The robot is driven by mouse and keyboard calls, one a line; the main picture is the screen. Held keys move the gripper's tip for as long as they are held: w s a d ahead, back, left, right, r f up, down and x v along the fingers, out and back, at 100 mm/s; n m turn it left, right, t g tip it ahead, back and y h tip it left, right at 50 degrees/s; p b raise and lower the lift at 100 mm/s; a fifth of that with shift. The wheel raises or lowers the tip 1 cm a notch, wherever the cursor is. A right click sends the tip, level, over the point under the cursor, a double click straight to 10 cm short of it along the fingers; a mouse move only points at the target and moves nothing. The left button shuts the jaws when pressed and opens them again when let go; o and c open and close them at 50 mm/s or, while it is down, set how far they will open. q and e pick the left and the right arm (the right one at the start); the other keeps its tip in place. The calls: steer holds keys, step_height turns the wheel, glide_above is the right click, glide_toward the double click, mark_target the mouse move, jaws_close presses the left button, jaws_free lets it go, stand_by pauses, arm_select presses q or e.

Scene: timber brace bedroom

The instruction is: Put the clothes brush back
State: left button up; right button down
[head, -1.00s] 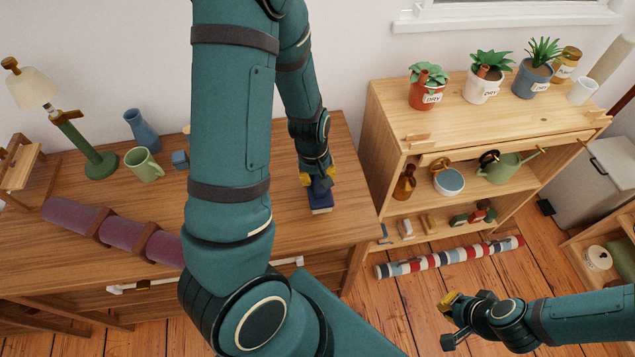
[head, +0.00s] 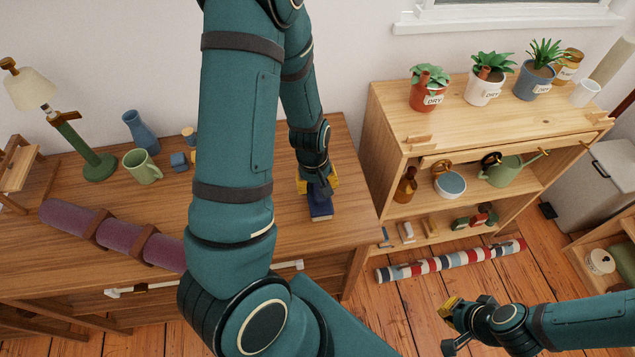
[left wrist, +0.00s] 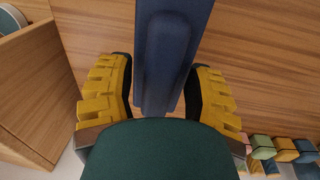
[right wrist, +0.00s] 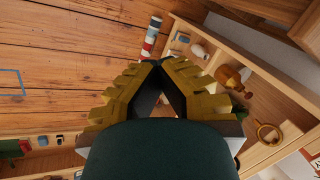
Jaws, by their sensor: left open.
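The clothes brush (head: 320,207), dark blue with a pale edge, is on the wooden dresser top (head: 345,150) near its right end. In the left wrist view the blue brush (left wrist: 170,55) lies between the two yellow fingers. My left gripper (head: 317,184) is open around it, with a gap visible on the right side; contact on the left is unclear. My right gripper (head: 452,322) is over the floor at the lower right. Its fingertips meet in the right wrist view (right wrist: 158,66), with nothing seen between them.
A shelf unit (head: 400,130) with potted plants is to the right. A striped roll (head: 450,260) lies on the floor before it.

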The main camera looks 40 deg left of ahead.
arm_select(q)
step_height(320, 180, up, 12)
steer(key=s+p, duration=0.1)
steer(key=p, duration=0.4)
steer(key=shift+a, duration=0.2)
steer(key=d+f+m, duration=0.1)
steer(key=d+f, duration=0.2)
steer(key=d, duration=0.1)
steer(key=d+f+m+h, duration=0.1)
steer(key=d+f+m, duration=0.1)
steer(key=d+f, duration=0.1)
steer(key=d+f+m, duration=0.2)
steer(key=d+f, duration=0.1)
steer(key=d, duration=0.2)
steer(key=shift+w+f, duration=0.15)
steer(key=shift+w, duration=0.25)
steer(key=s+d+f+m+t+h, duration=0.1)
steer(key=s+d+f+m+h, duration=0.1)
steer(key=d, duration=0.8)
step_height(320, 180, down, 2)
steer(key=shift+d+m+h, duration=0.2)
steer(key=shift+m+h, duration=0.1)
steer(key=shift+m, duration=0.4)
steer(key=shift+s, duration=0.1)
steer(key=shift+c, duration=0.5)
